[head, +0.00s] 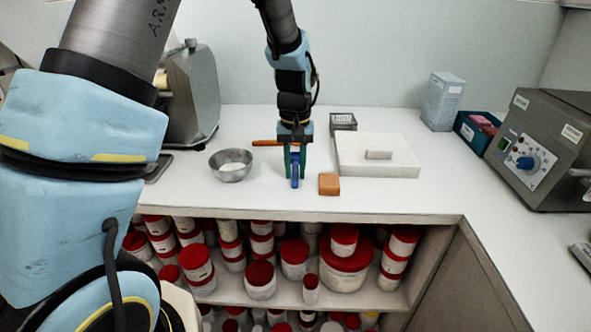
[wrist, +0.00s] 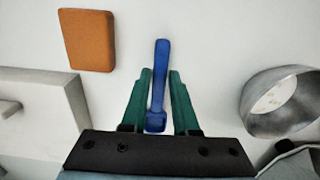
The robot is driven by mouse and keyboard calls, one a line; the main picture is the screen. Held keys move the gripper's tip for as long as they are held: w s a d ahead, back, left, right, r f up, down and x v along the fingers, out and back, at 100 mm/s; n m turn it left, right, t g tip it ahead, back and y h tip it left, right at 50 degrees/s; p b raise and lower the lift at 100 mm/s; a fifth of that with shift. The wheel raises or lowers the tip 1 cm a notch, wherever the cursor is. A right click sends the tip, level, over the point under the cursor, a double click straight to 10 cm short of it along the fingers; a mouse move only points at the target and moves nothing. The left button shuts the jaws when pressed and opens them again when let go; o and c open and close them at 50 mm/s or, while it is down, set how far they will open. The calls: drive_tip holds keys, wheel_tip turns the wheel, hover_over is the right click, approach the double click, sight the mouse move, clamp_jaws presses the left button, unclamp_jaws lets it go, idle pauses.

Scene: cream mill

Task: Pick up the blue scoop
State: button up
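The blue scoop (wrist: 160,80) lies on the white counter, its long handle pointing away from my gripper in the wrist view. In the head view the scoop (head: 295,178) shows below my gripper. My gripper (wrist: 160,72) has two green fingers, one on each side of the scoop. A gap shows between each finger and the scoop, so the gripper is open around it. In the head view my gripper (head: 295,172) points down at the counter. Whether the fingertips touch the counter is hard to tell.
A metal bowl (head: 219,170) with white contents stands left of my gripper. An orange-brown block (head: 329,184) lies close on the right. A brown-orange stick (head: 265,143) lies behind the gripper. The front counter edge is near.

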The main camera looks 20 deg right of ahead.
clamp_jaws()
idle(0.3)
